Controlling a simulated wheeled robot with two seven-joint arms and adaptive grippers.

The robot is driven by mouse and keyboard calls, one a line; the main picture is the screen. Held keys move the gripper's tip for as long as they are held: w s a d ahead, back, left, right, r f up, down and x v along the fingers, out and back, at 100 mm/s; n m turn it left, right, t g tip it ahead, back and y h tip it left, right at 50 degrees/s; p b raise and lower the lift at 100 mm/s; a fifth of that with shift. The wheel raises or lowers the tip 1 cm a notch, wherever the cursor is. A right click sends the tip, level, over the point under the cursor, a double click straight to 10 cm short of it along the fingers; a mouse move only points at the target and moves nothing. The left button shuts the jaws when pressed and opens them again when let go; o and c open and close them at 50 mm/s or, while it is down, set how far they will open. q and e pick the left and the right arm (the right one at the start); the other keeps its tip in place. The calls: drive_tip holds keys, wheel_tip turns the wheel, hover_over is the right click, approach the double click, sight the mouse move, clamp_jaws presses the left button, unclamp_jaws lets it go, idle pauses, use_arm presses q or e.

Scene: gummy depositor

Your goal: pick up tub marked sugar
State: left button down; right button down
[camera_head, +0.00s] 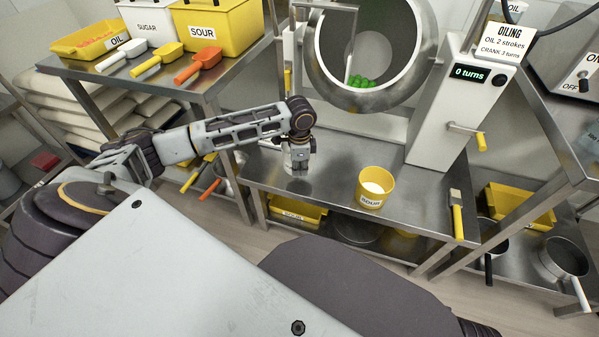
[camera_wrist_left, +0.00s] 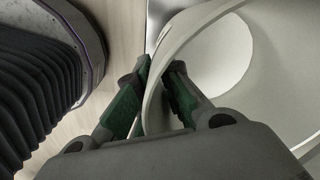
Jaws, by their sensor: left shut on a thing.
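My left gripper (camera_head: 298,166) points down over the left part of the steel table below the drum. In the left wrist view its two fingers (camera_wrist_left: 163,70) are shut on the wall of a white tub (camera_wrist_left: 275,95), one finger inside and one outside. Pale contents or a pale floor shows inside the tub. In the head view the gripper and wrist hide most of this tub, and no label on it can be read. My right gripper is out of view.
A steel drum (camera_head: 364,100) with green gummies hangs behind the gripper, beside a crank housing (camera_head: 455,115) reading 0 turns. A brush (camera_head: 457,213) lies at the table's right. The left shelf holds a white SUGAR bin (camera_head: 148,22), a yellow SOUR bin (camera_head: 222,25) and scoops.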

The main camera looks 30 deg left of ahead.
use_arm(q)
drive_tip(key=shift+r+p, duration=0.35)
drive_tip(key=shift+r, duration=0.9)
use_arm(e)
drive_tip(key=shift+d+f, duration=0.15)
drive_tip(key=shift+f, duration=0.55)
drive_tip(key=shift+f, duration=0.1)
use_arm(q)
drive_tip(key=c, duration=2.1)
unclamp_jaws()
clamp_jaws()
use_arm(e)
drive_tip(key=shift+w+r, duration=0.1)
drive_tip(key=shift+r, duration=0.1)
